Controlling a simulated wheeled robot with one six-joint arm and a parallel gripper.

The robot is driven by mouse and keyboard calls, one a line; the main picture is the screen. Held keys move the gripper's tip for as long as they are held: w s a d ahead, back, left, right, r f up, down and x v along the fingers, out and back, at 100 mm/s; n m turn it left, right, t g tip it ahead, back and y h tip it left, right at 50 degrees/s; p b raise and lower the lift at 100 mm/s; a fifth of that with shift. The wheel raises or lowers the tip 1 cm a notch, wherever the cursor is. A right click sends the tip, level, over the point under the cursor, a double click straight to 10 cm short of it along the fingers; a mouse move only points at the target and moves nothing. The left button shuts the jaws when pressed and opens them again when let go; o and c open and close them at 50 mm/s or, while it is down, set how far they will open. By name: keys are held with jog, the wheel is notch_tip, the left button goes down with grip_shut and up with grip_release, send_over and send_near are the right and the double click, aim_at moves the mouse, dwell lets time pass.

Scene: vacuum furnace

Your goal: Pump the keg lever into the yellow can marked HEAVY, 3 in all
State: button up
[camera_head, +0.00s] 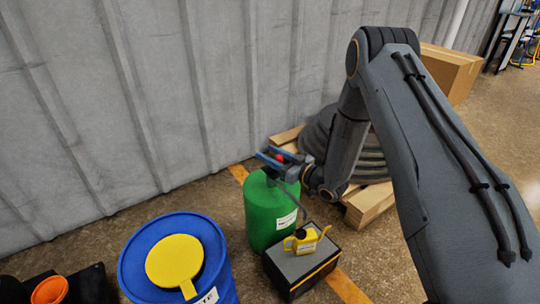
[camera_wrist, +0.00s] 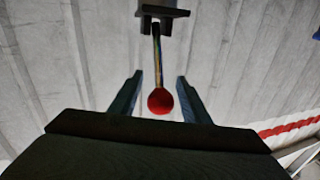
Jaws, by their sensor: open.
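The green keg (camera_head: 266,212) stands on the floor near the wall, with a white label on its side. The lever's red knob (camera_head: 280,157) shows above the keg, at my gripper (camera_head: 272,160). In the wrist view the red knob (camera_wrist: 159,102) lies between the two open fingers of my gripper (camera_wrist: 160,76), with a gap on both sides. The lever rod (camera_wrist: 156,50) runs from the knob to a dark bracket. The small yellow can (camera_head: 305,241) stands upright on a black box, beside the keg; its label is too small to read.
A blue drum (camera_head: 135,268) with a yellow paddle-shaped piece (camera_head: 175,262) is at front left, near an orange funnel-like thing (camera_head: 50,290). A wooden pallet (camera_head: 370,207) bears a dark coil behind my arm. A corrugated wall (camera_head: 100,110) closes the back.

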grip_shut()
